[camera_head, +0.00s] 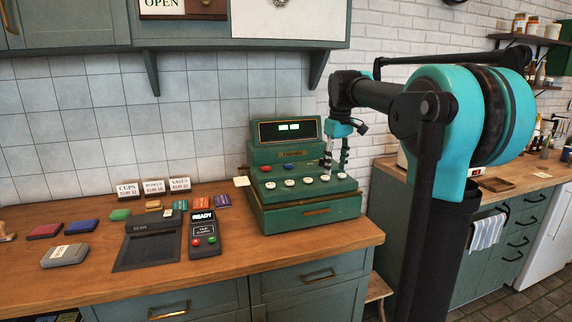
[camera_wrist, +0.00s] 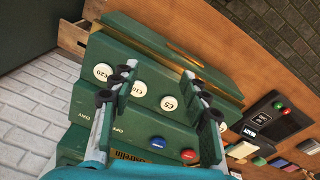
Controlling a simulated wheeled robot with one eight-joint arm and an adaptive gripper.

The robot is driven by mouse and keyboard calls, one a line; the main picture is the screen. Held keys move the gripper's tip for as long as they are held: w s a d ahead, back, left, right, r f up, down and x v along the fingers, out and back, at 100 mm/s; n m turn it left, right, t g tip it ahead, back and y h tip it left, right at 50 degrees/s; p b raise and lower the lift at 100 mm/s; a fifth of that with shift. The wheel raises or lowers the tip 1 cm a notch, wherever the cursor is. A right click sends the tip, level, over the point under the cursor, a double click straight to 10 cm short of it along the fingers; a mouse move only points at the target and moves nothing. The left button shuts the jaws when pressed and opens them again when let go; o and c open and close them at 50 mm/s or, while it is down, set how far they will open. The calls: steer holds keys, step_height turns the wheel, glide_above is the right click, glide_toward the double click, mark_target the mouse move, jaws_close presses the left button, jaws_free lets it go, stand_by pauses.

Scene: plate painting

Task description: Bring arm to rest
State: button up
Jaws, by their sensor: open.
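My arm reaches in from the right in the head view and ends in my gripper (camera_head: 337,158), which points down in front of the right side of the green cash register (camera_head: 310,218). In the wrist view my gripper (camera_wrist: 159,72) is open and empty, with its two fingers apart over the register's keys. The register also fills the middle of the wrist view (camera_wrist: 118,115). Round white keys (camera_wrist: 168,103), a blue key (camera_wrist: 157,143) and a red key (camera_wrist: 189,155) show there. I cannot tell whether a finger touches the register.
The wooden counter (camera_head: 110,275) holds a dark scan pad (camera_head: 150,250), a card reader (camera_head: 204,235), price signs (camera_head: 153,185) and several coloured blocks left of the register. A wall shelf (camera_head: 240,44) hangs above. Another counter (camera_head: 520,185) stands at the right.

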steer(key=s+d+f+m+t, duration=0.3)
steer(key=s+f+m, duration=0.4)
steer(key=s+f, duration=2)
step_height(320, 180, down, 4)
steer(key=shift+r, duration=0.25)
